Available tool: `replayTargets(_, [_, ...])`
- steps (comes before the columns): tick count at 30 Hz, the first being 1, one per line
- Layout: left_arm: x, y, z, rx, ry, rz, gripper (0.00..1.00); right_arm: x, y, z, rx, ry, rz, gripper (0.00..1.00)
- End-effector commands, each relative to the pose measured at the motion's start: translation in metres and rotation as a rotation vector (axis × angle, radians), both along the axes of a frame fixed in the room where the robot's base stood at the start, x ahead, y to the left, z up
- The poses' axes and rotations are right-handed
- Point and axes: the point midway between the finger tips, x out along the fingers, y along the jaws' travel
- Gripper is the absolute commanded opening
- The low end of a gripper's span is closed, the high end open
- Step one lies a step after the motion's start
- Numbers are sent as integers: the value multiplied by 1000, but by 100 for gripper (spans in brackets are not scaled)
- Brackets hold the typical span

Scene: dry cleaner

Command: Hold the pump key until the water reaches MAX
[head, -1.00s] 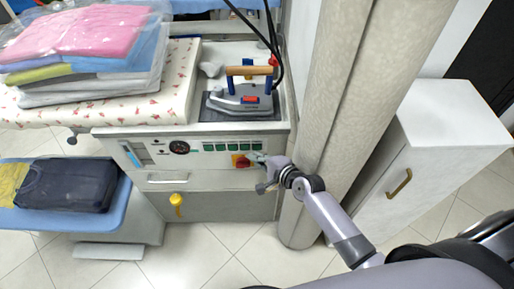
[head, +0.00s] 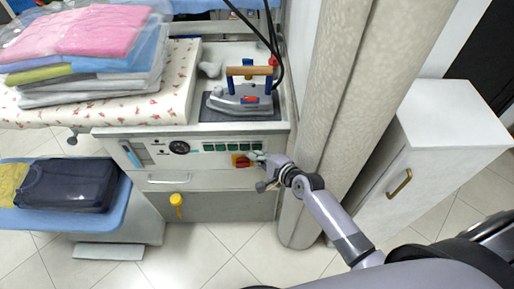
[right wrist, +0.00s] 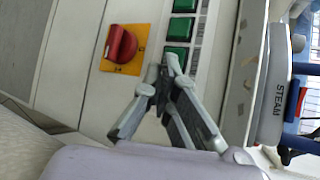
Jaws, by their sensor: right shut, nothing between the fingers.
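A row of green keys (head: 232,147) is on the front panel of the ironing station; which one is the pump key cannot be read. The row also shows in the right wrist view (right wrist: 182,28). My right gripper (right wrist: 170,62) is shut and empty, its fingertips at the end key (right wrist: 175,56), partly covering it. Whether they press it cannot be told. In the head view my right gripper (head: 257,157) is just below the row's right end. A water gauge (head: 131,154) with a bluish strip is at the panel's left; its level and MAX mark are too small to read. My left gripper is out of view.
A red rotary switch (right wrist: 121,44) on a yellow plate is beside the fingertips. An iron (head: 240,98) stands above the panel. A padded column (head: 335,110) and a white cabinet (head: 440,130) are to the right. Bagged clothes (head: 85,45) lie at the left.

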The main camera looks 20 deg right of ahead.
Motion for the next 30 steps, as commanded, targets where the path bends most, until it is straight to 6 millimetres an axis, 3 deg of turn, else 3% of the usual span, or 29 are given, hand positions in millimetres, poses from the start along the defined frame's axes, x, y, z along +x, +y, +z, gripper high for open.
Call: replayTargets(30, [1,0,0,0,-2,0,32,9,-3,0,1,0,0,0])
